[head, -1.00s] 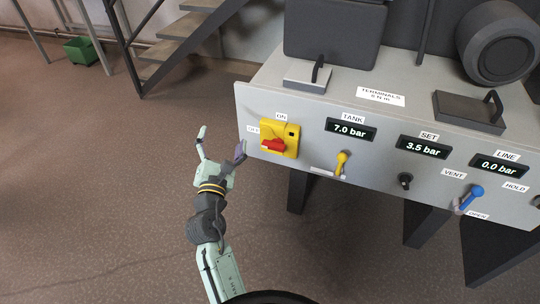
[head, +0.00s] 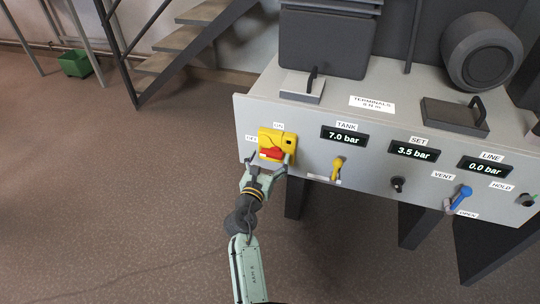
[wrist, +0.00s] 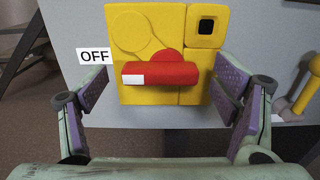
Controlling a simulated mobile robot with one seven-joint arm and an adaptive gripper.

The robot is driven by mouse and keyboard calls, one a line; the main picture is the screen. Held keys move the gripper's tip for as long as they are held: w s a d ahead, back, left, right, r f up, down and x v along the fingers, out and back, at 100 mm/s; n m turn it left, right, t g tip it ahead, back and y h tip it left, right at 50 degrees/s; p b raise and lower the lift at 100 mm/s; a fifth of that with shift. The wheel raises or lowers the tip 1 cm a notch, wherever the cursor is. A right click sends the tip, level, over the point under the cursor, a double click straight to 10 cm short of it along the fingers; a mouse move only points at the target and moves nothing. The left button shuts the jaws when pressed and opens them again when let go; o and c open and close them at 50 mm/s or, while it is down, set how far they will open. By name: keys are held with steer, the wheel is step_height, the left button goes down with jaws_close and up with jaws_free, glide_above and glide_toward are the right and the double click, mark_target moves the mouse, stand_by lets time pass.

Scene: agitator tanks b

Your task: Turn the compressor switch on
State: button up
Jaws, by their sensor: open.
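The compressor switch is a red handle (head: 271,154) on a yellow plate (head: 289,140), at the left end of the grey panel. In the wrist view the red handle (wrist: 160,73) lies level, its white-marked end pointing left toward the OFF label (wrist: 94,56). The ON label (head: 278,126) is above the plate in the head view. My gripper (head: 268,162) is open at the switch. In the wrist view its two fingers (wrist: 160,95) stand left and right of the red handle, apart from it. Whether the fingertips touch the plate cannot be told.
To the right on the panel are a yellow lever (head: 337,168), a black knob (head: 397,184) and a blue lever (head: 460,197). Displays read tank 7.0 bar, set 3.5 bar and line 0.0 bar. Stairs (head: 180,45) stand behind left.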

steer(key=shift+w+d, duration=0.15)
steer(key=shift+w, duration=0.3)
steer(key=c, duration=1.1)
steer(key=shift+c, duration=0.2)
